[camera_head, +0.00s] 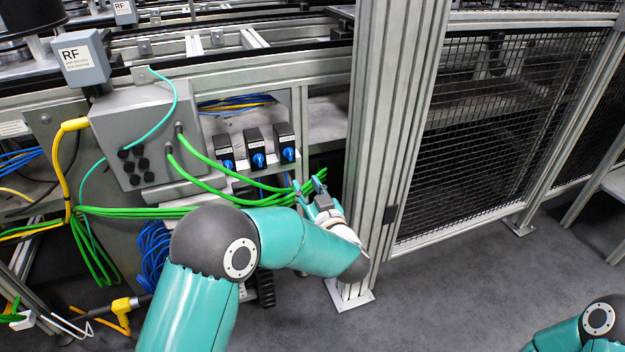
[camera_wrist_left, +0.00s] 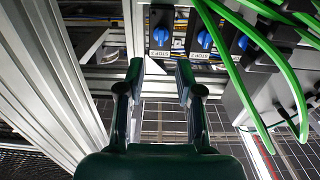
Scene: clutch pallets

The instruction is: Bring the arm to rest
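My left arm reaches in from the bottom of the head view, bent at a grey joint. Its gripper (camera_head: 312,190) is beside the tall aluminium post, just below and right of a row of three dark switch boxes with blue knobs (camera_head: 257,160). In the left wrist view the two fingers of the gripper (camera_wrist_left: 160,78) stand apart with nothing between them. A blue-knobbed switch (camera_wrist_left: 160,36) shows beyond the fingertips. Only a teal link and grey joint of my right arm show at the lower right of the head view; its gripper is out of view.
Green cables (camera_head: 225,180) hang from a grey junction box (camera_head: 140,135) and pass close to my left gripper. The aluminium post (camera_head: 398,110) stands just right of it, with mesh fencing (camera_head: 480,140) beyond. Grey floor (camera_head: 470,285) is clear between my arms.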

